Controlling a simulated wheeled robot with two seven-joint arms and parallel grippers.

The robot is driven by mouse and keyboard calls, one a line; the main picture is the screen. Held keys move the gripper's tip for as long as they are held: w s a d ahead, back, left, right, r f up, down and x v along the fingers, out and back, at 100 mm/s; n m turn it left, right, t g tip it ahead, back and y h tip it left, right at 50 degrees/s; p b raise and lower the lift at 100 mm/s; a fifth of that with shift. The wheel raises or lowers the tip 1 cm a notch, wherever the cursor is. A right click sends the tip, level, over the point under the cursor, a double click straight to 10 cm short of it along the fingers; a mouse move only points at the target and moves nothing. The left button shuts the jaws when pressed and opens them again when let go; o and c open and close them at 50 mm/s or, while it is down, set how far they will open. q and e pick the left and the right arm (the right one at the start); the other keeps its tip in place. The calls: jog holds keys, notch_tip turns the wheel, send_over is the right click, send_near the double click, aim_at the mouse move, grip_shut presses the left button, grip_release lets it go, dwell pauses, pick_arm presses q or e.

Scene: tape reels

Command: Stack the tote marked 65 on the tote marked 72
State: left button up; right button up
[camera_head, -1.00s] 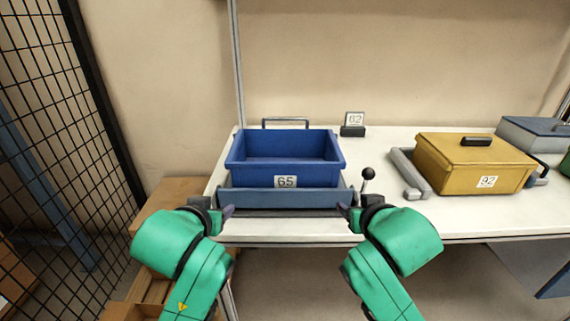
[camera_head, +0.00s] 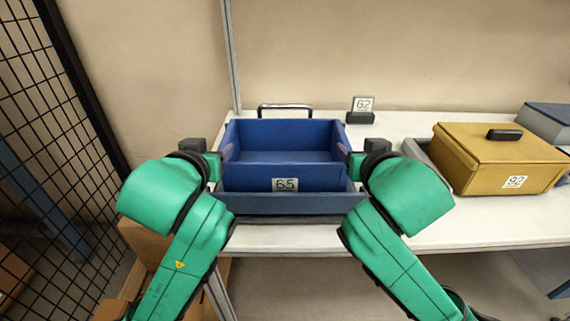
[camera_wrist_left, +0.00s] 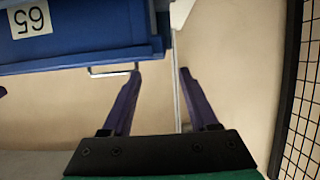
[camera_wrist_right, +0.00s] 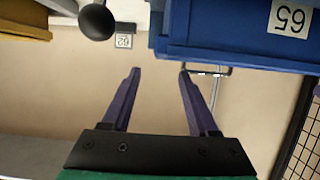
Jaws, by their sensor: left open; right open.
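The blue tote marked 65 (camera_head: 285,173) is open-topped and sits in a grey-blue tray-like holder (camera_head: 288,203) on the white bench. Its label also shows in the left wrist view (camera_wrist_left: 30,18) and the right wrist view (camera_wrist_right: 290,18). My left gripper (camera_head: 225,155) is open at the tote's left side. My right gripper (camera_head: 347,153) is open at its right side. In the wrist views the fingers of the left (camera_wrist_left: 155,80) and right (camera_wrist_right: 160,75) grippers are spread with nothing between them. I see no tote marked 72.
A yellow lidded box marked 92 (camera_head: 490,163) stands to the right on the bench. A small sign marked 62 (camera_head: 361,108) stands behind. A grey-blue box (camera_head: 548,122) is at far right. A black mesh fence (camera_head: 60,120) is at left.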

aim_at(224, 140)
pick_arm(q)
jog(key=x, duration=1)
jog(key=shift+w+f, duration=0.1)
jog(key=shift+w, duration=0.15)
pick_arm(e)
jog(key=x, duration=1)
jog(key=shift+w+f, duration=0.15)
jog(key=shift+w, duration=0.1)
pick_arm(q)
grip_shut()
pick_arm(e)
grip_shut()
